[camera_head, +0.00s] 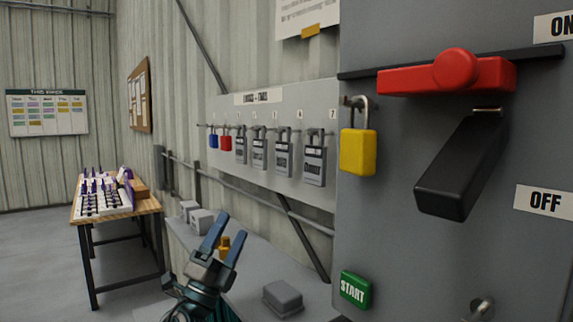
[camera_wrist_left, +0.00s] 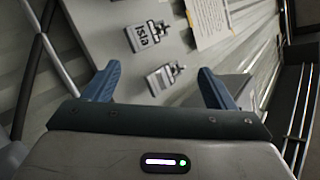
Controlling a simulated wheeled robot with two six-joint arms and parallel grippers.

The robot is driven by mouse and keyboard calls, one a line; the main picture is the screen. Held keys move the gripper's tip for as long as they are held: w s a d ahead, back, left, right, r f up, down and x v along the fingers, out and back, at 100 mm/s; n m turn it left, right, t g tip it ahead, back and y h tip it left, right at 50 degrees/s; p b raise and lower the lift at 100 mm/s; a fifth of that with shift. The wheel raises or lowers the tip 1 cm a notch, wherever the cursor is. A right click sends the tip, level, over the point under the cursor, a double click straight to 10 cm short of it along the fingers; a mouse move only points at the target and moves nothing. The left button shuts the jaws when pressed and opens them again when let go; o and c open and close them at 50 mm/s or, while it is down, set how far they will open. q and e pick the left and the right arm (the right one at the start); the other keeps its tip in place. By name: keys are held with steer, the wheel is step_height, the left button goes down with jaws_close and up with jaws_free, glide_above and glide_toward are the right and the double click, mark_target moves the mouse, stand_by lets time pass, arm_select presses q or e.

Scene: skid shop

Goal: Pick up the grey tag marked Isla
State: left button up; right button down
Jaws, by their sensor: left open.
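The grey tag marked Isla (camera_wrist_left: 146,38) hangs on the grey panel in the left wrist view, its lettering turned in that picture. Another grey tag (camera_wrist_left: 165,78) is nearer the gap between my fingers; its name is too small to read. In the head view several grey tags hang in a row on the panel, such as one at the right end (camera_head: 314,165); I cannot tell there which is Isla's. My left gripper (camera_head: 227,228) is open and empty, below and in front of the row, apart from the tags. My right gripper is out of view.
Blue (camera_head: 213,138) and red padlocks (camera_head: 226,139) hang left of the tags. A grey cabinet (camera_head: 400,240) with a yellow padlock (camera_head: 358,152), red handle (camera_head: 447,74) and green START button (camera_head: 355,289) stands at right. A shelf (camera_head: 255,277) with grey boxes lies below the panel.

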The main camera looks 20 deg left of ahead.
arm_select(q)
steer(key=w+d+r+m+g+h, duration=0.25)
steer(key=r+m+g+h, duration=0.35)
steer(key=m+h, duration=0.45)
steer(key=m+g+y, duration=0.6)
steer(key=m+y, duration=0.2)
steer(key=m, duration=0.2)
glide_toward(282, 154)
steer(key=shift+h, duration=0.25)
steer(key=p+x, duration=0.2)
steer(key=x, duration=0.2)
steer(key=shift+w+f, duration=0.15)
steer(key=shift+w, duration=0.3)
steer(key=shift+w+d+f, duration=0.1)
steer(key=shift+w+d, duration=0.2)
steer(key=shift+w+d+p, duration=0.3)
steer(key=shift+w+p, duration=0.05)
steer(key=shift+p, duration=0.35)
steer(key=p+x, duration=0.1)
steer(key=x, duration=0.1)
steer(key=p+x, duration=0.1)
steer(key=x, duration=0.1)
steer(key=shift+r+p, duration=0.2)
steer(key=shift+p, duration=0.2)
steer(key=shift+w+d+f, duration=0.1)
steer(key=shift+w+d, duration=0.05)
